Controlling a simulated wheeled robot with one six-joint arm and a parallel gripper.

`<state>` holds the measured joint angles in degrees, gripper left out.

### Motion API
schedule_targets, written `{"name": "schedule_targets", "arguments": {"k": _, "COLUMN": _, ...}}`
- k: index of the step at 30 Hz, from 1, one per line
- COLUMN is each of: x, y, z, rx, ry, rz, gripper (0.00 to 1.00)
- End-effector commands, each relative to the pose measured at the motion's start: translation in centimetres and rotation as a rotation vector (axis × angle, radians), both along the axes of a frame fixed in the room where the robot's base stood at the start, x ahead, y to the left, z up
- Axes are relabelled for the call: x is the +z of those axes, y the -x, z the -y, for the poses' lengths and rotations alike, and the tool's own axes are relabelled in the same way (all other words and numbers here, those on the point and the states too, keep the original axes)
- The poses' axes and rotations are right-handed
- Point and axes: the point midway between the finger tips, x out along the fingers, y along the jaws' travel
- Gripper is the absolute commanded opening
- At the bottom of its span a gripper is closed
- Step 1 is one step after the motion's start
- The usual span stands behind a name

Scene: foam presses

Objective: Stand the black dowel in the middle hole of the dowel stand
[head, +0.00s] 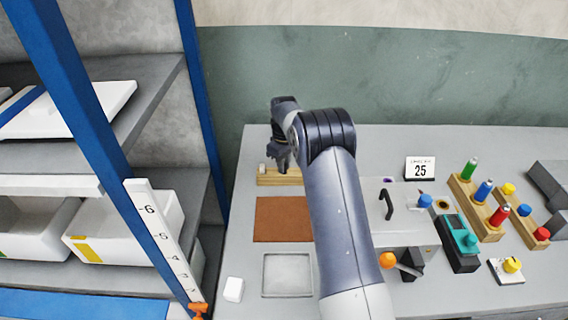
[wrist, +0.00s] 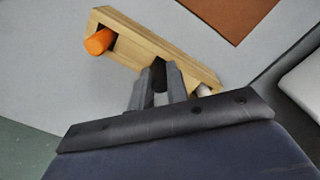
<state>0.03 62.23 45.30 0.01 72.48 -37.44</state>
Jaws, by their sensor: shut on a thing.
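The dowel stand (head: 293,180) is a light wooden block on the grey table; it also fills the upper middle of the wrist view (wrist: 128,42). An orange dowel (wrist: 99,41) stands at one end and a whitish dowel (wrist: 205,90) at the other. My gripper (wrist: 160,80) is shut on the black dowel (wrist: 159,73), which is over the stand's middle. The fingers hide much of the dowel, and I cannot tell how deep its lower end sits in the hole. In the head view my gripper (head: 282,163) is at the stand, and my arm hides its right end.
A brown mat (head: 280,220) and a grey square tray (head: 287,275) lie in front of the stand. A white block (head: 234,289) is at the table's left. Wooden racks with coloured knobs (head: 475,205) stand at the right. A blue-posted shelf (head: 95,135) is at the left.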

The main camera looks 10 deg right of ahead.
Motion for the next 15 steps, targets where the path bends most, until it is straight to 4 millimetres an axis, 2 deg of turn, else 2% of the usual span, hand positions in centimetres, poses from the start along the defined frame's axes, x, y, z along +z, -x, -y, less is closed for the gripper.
{"name": "schedule_targets", "arguments": {"k": 7, "x": -0.71, "y": -0.01, "z": 0.00, "rx": 0.000, "ry": 0.000, "rz": 0.000, "gripper": 0.00}}
{"name": "schedule_targets", "arguments": {"k": 8, "x": -0.58, "y": -0.01, "z": 0.00, "rx": 0.000, "ry": -0.001, "rz": 0.001, "gripper": 0.18}}
{"name": "schedule_targets", "arguments": {"k": 15, "x": -0.58, "y": 0.00, "z": 0.00, "rx": 0.000, "ry": 0.000, "rz": 0.000, "gripper": 0.38}}
